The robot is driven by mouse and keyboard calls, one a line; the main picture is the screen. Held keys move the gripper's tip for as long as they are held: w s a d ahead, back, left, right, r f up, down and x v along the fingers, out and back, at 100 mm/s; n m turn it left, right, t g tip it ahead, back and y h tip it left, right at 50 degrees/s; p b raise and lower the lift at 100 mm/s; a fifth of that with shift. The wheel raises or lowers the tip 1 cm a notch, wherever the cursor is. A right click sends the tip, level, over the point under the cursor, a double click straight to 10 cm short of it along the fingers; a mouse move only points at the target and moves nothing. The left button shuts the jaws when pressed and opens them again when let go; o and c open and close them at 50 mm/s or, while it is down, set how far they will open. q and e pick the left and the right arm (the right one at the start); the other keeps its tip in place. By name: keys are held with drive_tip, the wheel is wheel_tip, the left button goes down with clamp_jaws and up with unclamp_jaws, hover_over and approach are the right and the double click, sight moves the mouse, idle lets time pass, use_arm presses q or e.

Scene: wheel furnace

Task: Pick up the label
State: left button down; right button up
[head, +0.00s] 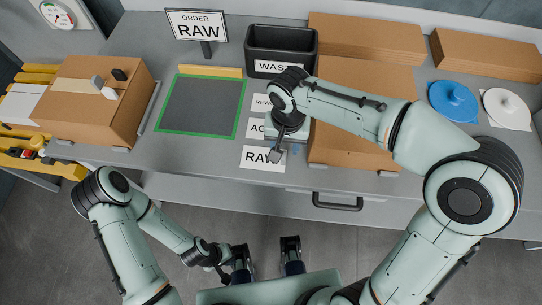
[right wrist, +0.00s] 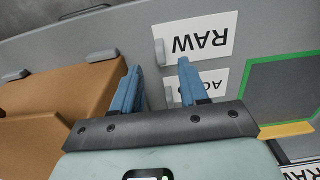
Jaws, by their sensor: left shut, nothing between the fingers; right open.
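Three white labels lie in a column on the grey table in the head view. The nearest reads RAW (head: 252,156); a partly hidden one reading "AG" (head: 256,128) and one starting "REW" (head: 260,102) lie behind it. My right gripper (head: 276,152) is open and empty above the right side of the RAW label. In the right wrist view the RAW label (right wrist: 215,38) is upside down, beyond the open fingers of my right gripper (right wrist: 160,68). One finger partly covers the second label (right wrist: 215,88). My left gripper (head: 224,273) is low in front of the table, shut and empty.
An order sign (head: 197,24) reads RAW. A black waste bin (head: 281,40) stands behind the labels. A green-bordered mat (head: 200,105) lies left of them; cardboard (head: 350,148) lies right. A drawer handle (head: 338,206) projects in front. A cardboard box (head: 85,110) stands left.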

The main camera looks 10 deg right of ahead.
sight(284, 154)
drive_tip(key=shift+w+f+b, duration=0.15)
drive_tip(key=shift+f+b, duration=0.25)
drive_tip(key=shift+f, duration=2.8)
clamp_jaws()
